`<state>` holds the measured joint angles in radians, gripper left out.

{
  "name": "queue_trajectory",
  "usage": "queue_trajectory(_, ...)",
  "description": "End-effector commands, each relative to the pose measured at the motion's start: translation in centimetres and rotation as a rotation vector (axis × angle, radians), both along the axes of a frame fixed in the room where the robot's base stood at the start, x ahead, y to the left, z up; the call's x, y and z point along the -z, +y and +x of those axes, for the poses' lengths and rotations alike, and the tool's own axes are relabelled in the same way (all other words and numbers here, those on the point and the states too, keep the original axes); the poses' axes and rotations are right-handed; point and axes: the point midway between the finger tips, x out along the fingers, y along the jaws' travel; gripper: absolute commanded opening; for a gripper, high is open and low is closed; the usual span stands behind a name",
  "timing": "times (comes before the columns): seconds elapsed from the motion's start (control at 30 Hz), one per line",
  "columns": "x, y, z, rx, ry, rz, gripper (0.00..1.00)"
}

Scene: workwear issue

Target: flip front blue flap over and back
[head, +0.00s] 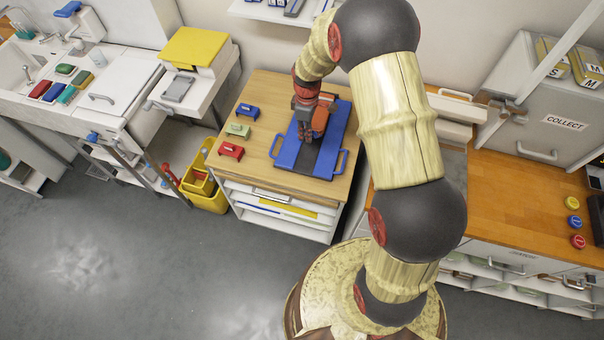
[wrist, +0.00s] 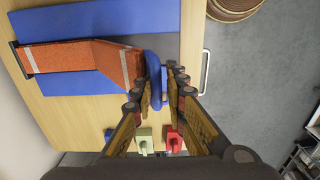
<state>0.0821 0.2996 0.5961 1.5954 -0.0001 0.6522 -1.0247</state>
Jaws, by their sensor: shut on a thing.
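The blue folding board (head: 334,142) lies on the wooden table, with blue side panels, side handles and a dark middle strip (head: 311,158). My gripper (head: 306,136) is low over the middle of the board. In the wrist view my gripper (wrist: 160,88) is shut on a narrow blue piece (wrist: 153,68), which seems to be the front blue flap or its handle. An orange cloth (head: 320,119) with pale bands shows in the wrist view (wrist: 70,56), running up to the blue piece. My gripper hides part of the flap, and its hinge is not clear.
A yellow bucket (head: 208,197) is on the floor left of the table (head: 293,187). A wooden counter (head: 520,206) is at the right. The floor in front is clear.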

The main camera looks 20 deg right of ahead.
Motion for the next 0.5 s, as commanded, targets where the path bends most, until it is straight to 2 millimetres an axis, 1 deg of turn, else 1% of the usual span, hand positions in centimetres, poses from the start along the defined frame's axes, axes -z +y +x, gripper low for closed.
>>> queue_trajectory(0.03, -0.5, -0.1, 0.3, 0.001, -0.001, 0.0, 0.04)
queue_trajectory(0.23, -2.0, -1.2, 1.8, 0.001, -0.004, 0.0, 0.03)
queue_trajectory(0.3, -2.5, -1.6, 2.4, 0.001, -0.004, 0.0, 0.0)
queue_trajectory(0.5, -3.1, -2.2, 3.2, 0.001, -0.003, 0.0, 0.0)
